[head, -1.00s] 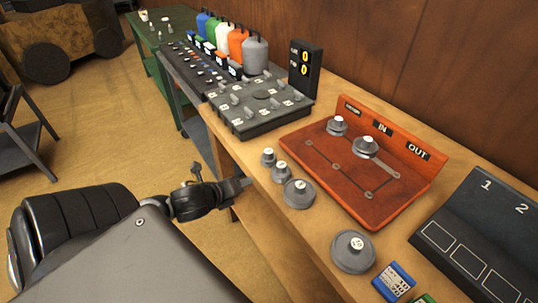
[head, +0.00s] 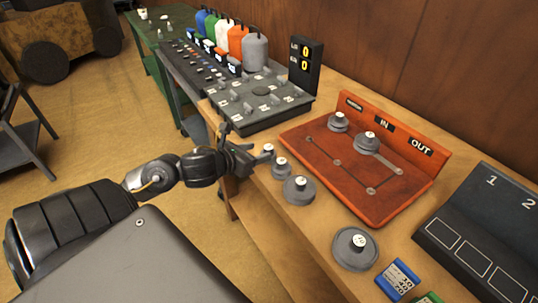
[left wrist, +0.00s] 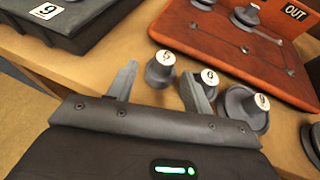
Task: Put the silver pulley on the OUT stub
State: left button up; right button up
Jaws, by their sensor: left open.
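Several grey, silver-looking pulleys with white-topped hubs stand on the bench: a small one (head: 267,151), another small one (head: 281,168), a medium one (head: 299,190) and a large one (head: 355,249). I cannot tell which is meant as silver. My left gripper (head: 245,158) is open at the smallest pulley. In the left wrist view its fingers (left wrist: 160,88) stand either side of that pulley (left wrist: 160,70), the right finger partly hiding the second pulley (left wrist: 205,86). The orange-red board (head: 345,196) carries an OUT label (head: 420,147); a stub (head: 399,172) sits below it. My right gripper is out of view.
Two pulleys (head: 338,122) (head: 369,141) sit on the board near the IN label (head: 384,123). A black tray (head: 245,117) lies behind the small pulleys. A dark numbered panel (head: 485,240) and blue card (head: 397,279) are at right.

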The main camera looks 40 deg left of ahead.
aim_at(266, 150)
pick_arm(q)
jog(key=shift+w+d, duration=0.1)
jog(key=shift+w, duration=0.2)
jog(key=shift+w+f, duration=0.15)
jog(key=shift+w, duration=0.2)
jog(key=x, duration=0.2)
jog(key=p+x, duration=0.1)
jog(key=shift+w+d+f, duration=0.1)
jog(key=shift+w+d, duration=0.15)
jog(key=shift+w, duration=0.1)
jog(key=shift+w+f, duration=0.2)
jog(key=shift+w, duration=0.05)
jog(key=c, duration=1)
jog(key=shift+s, duration=0.1)
grip_shut()
pick_arm(e)
jog(key=shift+s+a+r, duration=0.2)
jog(key=shift+a+r, duration=0.35)
